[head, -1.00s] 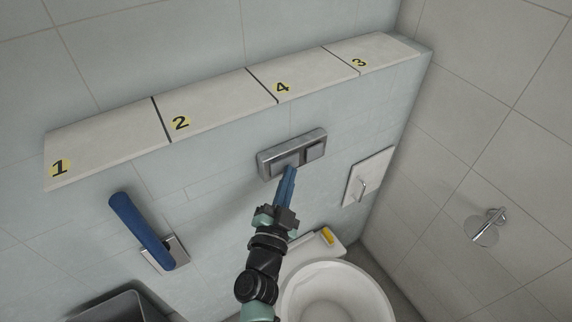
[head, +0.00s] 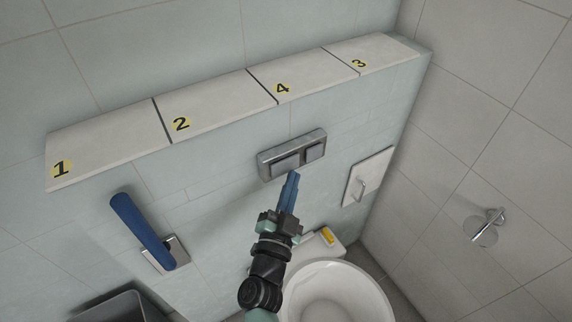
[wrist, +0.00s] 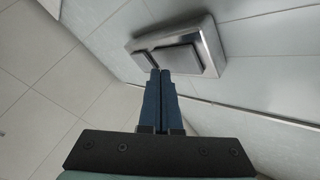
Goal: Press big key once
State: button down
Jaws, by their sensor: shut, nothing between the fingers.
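The grey flush plate (head: 292,153) is fixed to the tiled wall below the ledge. Its big key (head: 286,163) is on the left and its small key (head: 314,151) is on the right in the head view. In the wrist view the big key (wrist: 176,60) is right of the small key (wrist: 144,62). My gripper (head: 294,174) has its blue fingers shut and empty. The fingertips (wrist: 160,72) lie just below the plate in the head view, by the gap between the keys. They look apart from the plate, but the exact distance is unclear.
A toilet bowl (head: 338,296) stands below. A blue grab handle (head: 141,229) sticks out at the left, and a white wall panel (head: 368,177) is to the right. The ledge (head: 215,110) carries numbered tiles above.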

jog(key=shift+s+d, duration=0.75)
jog(key=shift+s, duration=0.3)
jog(key=shift+s+d, duration=0.75)
jog(key=shift+s, duration=0.25)
